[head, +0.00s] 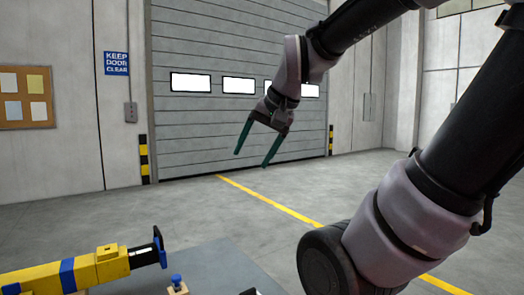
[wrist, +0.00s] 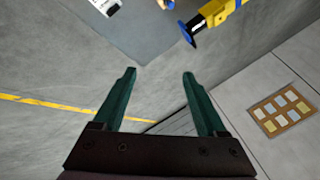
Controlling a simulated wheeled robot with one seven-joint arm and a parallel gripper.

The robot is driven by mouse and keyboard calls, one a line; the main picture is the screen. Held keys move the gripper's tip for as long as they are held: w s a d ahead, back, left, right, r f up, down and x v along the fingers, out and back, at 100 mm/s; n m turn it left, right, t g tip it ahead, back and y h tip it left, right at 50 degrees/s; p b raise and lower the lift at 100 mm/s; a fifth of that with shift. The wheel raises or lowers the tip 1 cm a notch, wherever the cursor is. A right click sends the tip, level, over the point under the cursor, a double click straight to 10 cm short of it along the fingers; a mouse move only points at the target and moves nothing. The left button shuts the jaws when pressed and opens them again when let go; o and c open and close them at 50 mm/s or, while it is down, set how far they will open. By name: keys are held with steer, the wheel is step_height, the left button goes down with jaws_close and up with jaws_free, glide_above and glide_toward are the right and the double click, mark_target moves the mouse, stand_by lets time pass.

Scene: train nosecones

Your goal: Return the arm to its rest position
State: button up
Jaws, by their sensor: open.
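My gripper (head: 254,158) hangs from my raised arm near the middle of the head view, with two green fingers pointing down and to the left. The fingers are apart and nothing is between them. The wrist view also shows my gripper (wrist: 159,75) open and empty, with grey floor beyond the fingertips. My arm is bent and crosses the right side of the head view, in the air and apart from the things at the lower left.
A yellow device with blue bands (head: 83,272) is at the lower left, near a grey surface (head: 225,262) with a small blue-knobbed piece (head: 177,284). A shutter door (head: 210,120) stands behind. A notice board (head: 25,97) hangs left. The floor between is clear.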

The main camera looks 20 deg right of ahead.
steer(key=shift+s+d+r+n+t+h, duration=0.15)
steer(key=shift+s+d+n+t, duration=0.1)
steer(key=shift+s+n, duration=0.25)
steer(key=shift+s+d+r+n+t+h, duration=0.15)
steer(key=shift+s+d+n, duration=0.15)
steer(key=shift+s, duration=0.35)
